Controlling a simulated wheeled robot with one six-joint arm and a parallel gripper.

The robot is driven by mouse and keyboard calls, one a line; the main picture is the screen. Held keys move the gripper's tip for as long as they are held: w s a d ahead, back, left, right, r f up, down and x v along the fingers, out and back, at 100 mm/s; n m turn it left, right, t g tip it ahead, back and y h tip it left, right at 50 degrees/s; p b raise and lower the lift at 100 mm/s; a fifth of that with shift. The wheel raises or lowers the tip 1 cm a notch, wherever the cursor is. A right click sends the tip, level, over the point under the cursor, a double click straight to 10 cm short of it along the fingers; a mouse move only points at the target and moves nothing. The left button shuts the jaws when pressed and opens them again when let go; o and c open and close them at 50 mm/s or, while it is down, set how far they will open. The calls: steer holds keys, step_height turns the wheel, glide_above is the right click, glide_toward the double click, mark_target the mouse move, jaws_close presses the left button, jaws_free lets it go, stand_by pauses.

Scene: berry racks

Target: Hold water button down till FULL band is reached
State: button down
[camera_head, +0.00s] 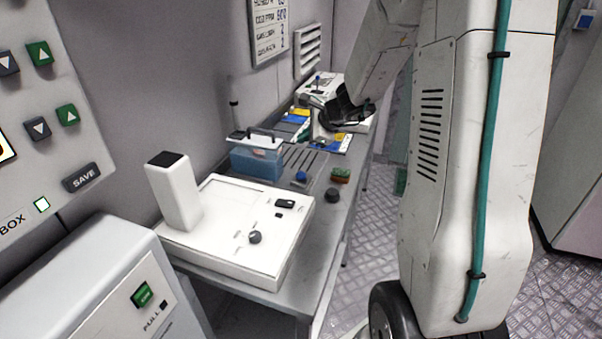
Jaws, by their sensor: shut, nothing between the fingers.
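My gripper (328,122) is dark and at the far part of the bench, above a blue and yellow flat item, reaching down from my arm at the upper right. Its fingers are small and partly lost against the equipment behind; they look shut, with nothing seen in them. A blue round button or cap (301,176) stands on the bench in front of it, apart from the gripper. A translucent blue container (257,160) with a handle stands to its left. I cannot tell which control is the water button, and no FULL band is readable.
A white device (232,262) with a tall block and dark knob (255,237) fills the near bench. A black knob (332,194) and a red-green block (341,175) lie nearby. A wall panel (35,110) is at left. The metal-plate floor right of the bench is partly clear.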

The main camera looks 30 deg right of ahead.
mark_target(304, 174)
steer(key=shift+f, duration=4.45)
steer(key=shift+f, duration=0.1)
steer(key=shift+f, duration=0.3)
steer(key=shift+f, duration=0.5)
steer(key=shift+r, duration=0.95)
steer(key=shift+r, duration=2.5)
